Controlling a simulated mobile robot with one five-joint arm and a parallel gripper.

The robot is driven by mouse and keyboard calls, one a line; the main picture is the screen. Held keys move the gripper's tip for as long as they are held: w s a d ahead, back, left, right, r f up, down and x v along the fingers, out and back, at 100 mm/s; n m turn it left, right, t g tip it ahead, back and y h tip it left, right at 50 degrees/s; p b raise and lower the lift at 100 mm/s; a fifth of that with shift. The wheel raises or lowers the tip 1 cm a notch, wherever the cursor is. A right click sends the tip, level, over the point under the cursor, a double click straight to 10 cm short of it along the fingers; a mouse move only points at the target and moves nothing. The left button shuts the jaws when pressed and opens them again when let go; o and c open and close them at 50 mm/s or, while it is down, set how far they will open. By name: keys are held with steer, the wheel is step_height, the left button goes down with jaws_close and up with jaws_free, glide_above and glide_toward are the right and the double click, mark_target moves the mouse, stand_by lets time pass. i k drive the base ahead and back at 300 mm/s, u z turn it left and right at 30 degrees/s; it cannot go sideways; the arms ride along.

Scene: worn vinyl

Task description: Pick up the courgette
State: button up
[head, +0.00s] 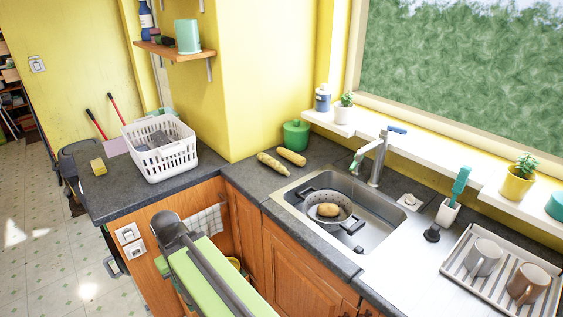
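Two elongated pale yellow-tan vegetables lie on the dark worktop left of the sink. The left one (272,164) tapers towards one end; the right one (291,156) is more evenly thick and lies close beside it, by the green pot. Neither is green, and I cannot tell for certain which is the courgette. A rounder tan item (328,210) lies in a colander (312,196) in the sink. My green and dark grey arm shows in the lower foreground, in front of the cabinets and apart from the vegetables. My gripper's fingers do not show.
The steel sink (374,231) has a tall tap (377,160). A rack (473,292) with two mugs stands right. Worktop before the vegetables is clear.

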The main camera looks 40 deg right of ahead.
mark_target(263, 157)
steer(key=u, duration=0.05)
steer(key=i, duration=1)
